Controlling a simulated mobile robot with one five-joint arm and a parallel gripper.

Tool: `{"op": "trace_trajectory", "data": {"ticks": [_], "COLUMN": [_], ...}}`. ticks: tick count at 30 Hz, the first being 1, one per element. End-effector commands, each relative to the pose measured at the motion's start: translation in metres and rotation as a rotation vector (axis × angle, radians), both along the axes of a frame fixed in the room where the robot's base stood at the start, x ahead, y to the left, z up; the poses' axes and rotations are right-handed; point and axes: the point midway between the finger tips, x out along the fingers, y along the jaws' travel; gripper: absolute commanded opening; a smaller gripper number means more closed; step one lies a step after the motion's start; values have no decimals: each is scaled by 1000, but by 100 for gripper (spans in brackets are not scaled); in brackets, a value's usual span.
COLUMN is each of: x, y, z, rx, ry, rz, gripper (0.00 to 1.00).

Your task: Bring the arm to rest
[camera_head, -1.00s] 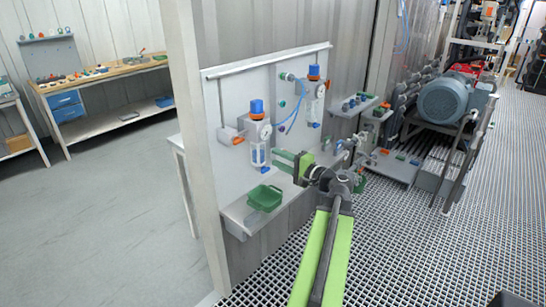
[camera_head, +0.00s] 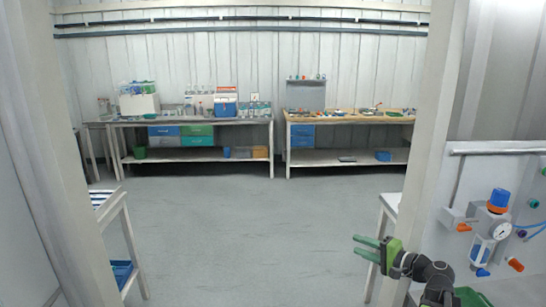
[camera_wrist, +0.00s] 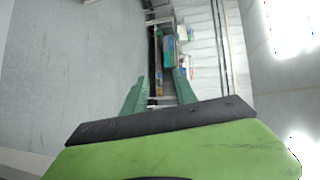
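My gripper (camera_head: 358,246) shows at the lower right of the head view, with its two green fingers pointing left and a gap between them. In the wrist view its fingers (camera_wrist: 159,76) stand apart with nothing held between them. My arm behind it is dark and bent, and its lower part runs out of the head view at the bottom. The gripper is in front of the doorway post, left of the white panel (camera_head: 465,170) that carries a blue-capped filter unit (camera_head: 491,232).
Two workbenches (camera_head: 200,121) (camera_head: 350,117) stand along the far wall. Posts flank the opening, and a small table (camera_head: 112,212) stands at left. The grey floor (camera_head: 240,225) between is clear.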

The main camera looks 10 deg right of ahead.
Motion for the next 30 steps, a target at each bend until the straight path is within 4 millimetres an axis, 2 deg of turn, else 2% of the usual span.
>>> {"op": "trace_trajectory", "data": {"ticks": [1, 4, 6, 9, 12, 13, 14, 16, 19, 21, 24, 27, 30], "x": [8, 13, 7, -12, -39, -48, -57, -73, -89, -97, -105, -110, -111], "y": [46, 129, 182, 246, 291, 299, 304, 301, 267, 242, 218, 207, 208], "z": [-12, -41, -64, -99, -134, -144, -154, -171, -187, -192, -194, -194, -194], "rx": [-42, -156, -253, -413, -603, -669, -736, -878, -1041, -1128, -1211, -1242, -1238], "ry": [32, 106, 161, 238, 322, 349, 378, 445, 551, 620, 691, 727, 730], "rz": [80, 237, 349, 503, 648, 688, 723, 776, 794, 792, 790, 794, 798], "gripper": [34, 34, 34, 34, 34, 34, 34, 34, 34, 34, 34, 34, 34]}}
